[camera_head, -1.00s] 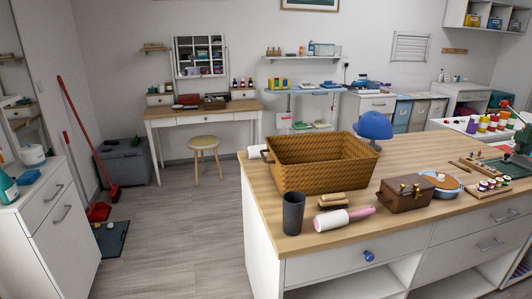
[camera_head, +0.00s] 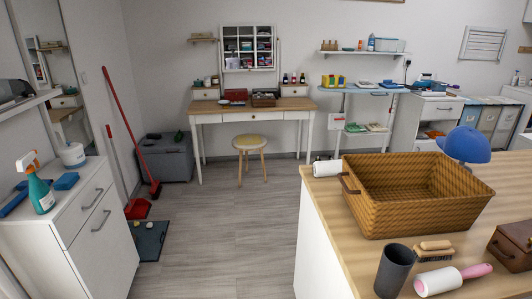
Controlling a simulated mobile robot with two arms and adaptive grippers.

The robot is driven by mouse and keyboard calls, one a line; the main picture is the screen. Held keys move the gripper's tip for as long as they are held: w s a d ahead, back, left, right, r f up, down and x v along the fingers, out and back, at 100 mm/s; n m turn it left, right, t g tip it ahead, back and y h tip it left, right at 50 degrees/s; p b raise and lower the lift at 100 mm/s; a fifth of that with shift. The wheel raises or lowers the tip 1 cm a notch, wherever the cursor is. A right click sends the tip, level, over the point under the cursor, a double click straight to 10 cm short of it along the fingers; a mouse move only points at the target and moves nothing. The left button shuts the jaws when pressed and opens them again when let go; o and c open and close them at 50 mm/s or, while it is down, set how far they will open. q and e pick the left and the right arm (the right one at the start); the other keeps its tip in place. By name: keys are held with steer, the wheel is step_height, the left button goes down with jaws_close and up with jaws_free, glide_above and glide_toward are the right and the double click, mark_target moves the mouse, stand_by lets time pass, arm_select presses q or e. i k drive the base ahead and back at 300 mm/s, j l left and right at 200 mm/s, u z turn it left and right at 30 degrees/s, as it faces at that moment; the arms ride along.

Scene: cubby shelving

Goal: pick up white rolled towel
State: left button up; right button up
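A white roll (camera_head: 327,168) lies on the wooden top of the island counter, at its far left corner, just left of the wicker basket. Its right end is close to the basket, and I cannot tell if they touch. It looks like the rolled towel, but it is too small to be sure. A second white cylinder with a pink handle, like a lint roller (camera_head: 440,280), lies at the front of the counter. Neither of my grippers shows in the head view.
The wicker basket (camera_head: 415,205), dark cup (camera_head: 394,270), brush (camera_head: 434,250) and brown box (camera_head: 512,243) crowd the island counter (camera_head: 345,245). A stool (camera_head: 248,144) stands by the desk (camera_head: 245,114). A white cabinet (camera_head: 85,225) is at left. The grey floor (camera_head: 225,230) between is largely open.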

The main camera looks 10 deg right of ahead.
mark_target(330, 168)
steer(key=i+j+u, duration=0.1)
steer(key=i, duration=0.45)
steer(key=i+j, duration=0.2)
steer(key=i, duration=0.4)
steer(key=i+j+u, duration=0.15)
steer(key=i, duration=0.4)
steer(key=i+z, duration=0.25)
steer(key=z, duration=0.15)
steer(key=i+z, duration=0.25)
steer(key=z, duration=0.15)
steer(key=i+j+z, duration=0.15)
steer(key=z, duration=0.25)
steer(key=i+j+z, duration=0.25)
steer(key=z, duration=0.2)
steer(key=i+j+z, duration=0.25)
steer(key=z, duration=0.15)
